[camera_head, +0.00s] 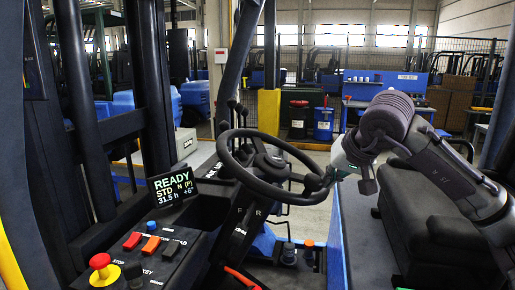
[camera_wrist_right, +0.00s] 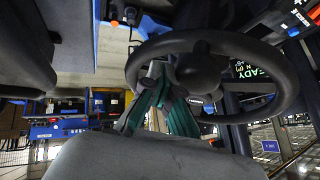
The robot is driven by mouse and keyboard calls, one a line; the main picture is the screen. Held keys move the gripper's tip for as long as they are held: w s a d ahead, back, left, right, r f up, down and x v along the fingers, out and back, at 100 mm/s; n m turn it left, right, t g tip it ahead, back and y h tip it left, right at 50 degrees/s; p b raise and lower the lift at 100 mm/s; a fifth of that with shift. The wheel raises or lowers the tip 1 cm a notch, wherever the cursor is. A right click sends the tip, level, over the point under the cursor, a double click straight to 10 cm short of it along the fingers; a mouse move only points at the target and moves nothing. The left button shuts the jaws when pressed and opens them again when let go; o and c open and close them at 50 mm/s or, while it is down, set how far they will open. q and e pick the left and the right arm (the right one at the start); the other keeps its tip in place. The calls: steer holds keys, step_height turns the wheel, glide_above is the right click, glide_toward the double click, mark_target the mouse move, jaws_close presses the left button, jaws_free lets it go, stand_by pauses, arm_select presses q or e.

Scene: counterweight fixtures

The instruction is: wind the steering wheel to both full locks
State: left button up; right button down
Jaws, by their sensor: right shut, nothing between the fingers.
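The black steering wheel (camera_head: 268,160) stands tilted on its column in the middle of the head view. It fills the upper right of the right wrist view, where its hub (camera_wrist_right: 200,72) and spokes show. My right gripper (camera_head: 329,177) is at the right side of the rim in the head view. In the wrist view its green-sided fingers (camera_wrist_right: 163,95) reach to the wheel near the hub and lower rim. They are shut with nothing between them. Whether they touch the wheel, I cannot tell. My left gripper is not in view.
A display (camera_head: 174,188) reading READY stands left of the wheel. Below it is a console with a red knob (camera_head: 101,263) and several switches (camera_head: 150,245). A dark seat (camera_head: 430,215) is at the right. Mast posts and a slanted pillar crowd the left and centre.

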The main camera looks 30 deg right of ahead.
steer(key=w+a+r+p, duration=0.2)
steer(key=a+r+p, duration=0.1)
steer(key=a, duration=0.4)
steer(key=w+a+r+p, duration=0.3)
steer(key=a+p, duration=0.3)
steer(key=a, duration=0.2)
steer(key=shift+w+r, duration=0.2)
steer(key=shift+r, duration=0.1)
step_height(320, 180, up, 8)
steer(key=s+d+p, duration=0.2)
steer(key=p, duration=0.2)
steer(key=shift+s+d+r, duration=0.15)
steer(key=shift+d, duration=0.25)
